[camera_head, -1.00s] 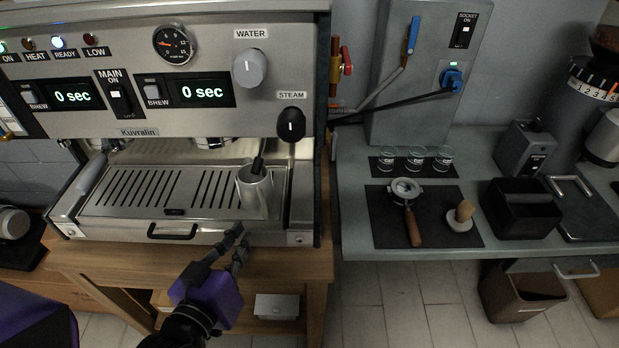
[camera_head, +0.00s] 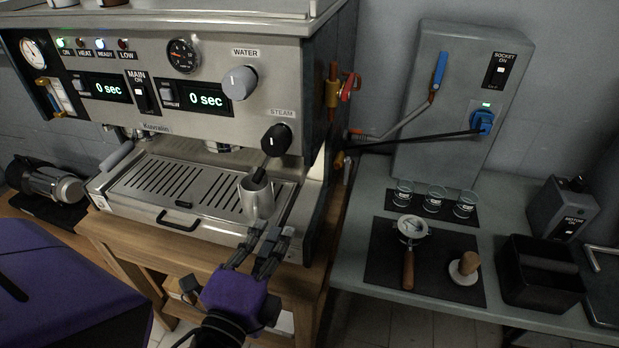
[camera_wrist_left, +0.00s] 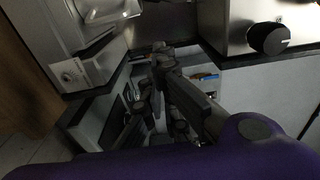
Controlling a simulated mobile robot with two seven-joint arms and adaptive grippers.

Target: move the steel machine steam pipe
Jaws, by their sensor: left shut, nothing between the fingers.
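The steel espresso machine (camera_head: 225,205) fills the left of the head view. Its steam pipe (camera_head: 262,170) shows as a short dark piece below the black steam knob (camera_head: 276,140). The pipe's lower end is hidden in a metal pitcher (camera_head: 258,199) at the right of the drip tray. My left gripper (camera_head: 269,232) is shut and empty, below and in front of the pitcher, apart from the pipe. In the left wrist view its dark fingers (camera_wrist_left: 163,60) point toward the machine, with a black knob (camera_wrist_left: 268,39) at upper right. My right gripper is in no view.
The right counter holds a portafilter (camera_head: 412,232), a tamper (camera_head: 464,265), several small glasses (camera_head: 434,200) and a black knock box (camera_head: 541,272). A black cable (camera_head: 420,143) runs to the blue plug (camera_head: 482,122). The wooden stand (camera_head: 322,262) lies under the machine.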

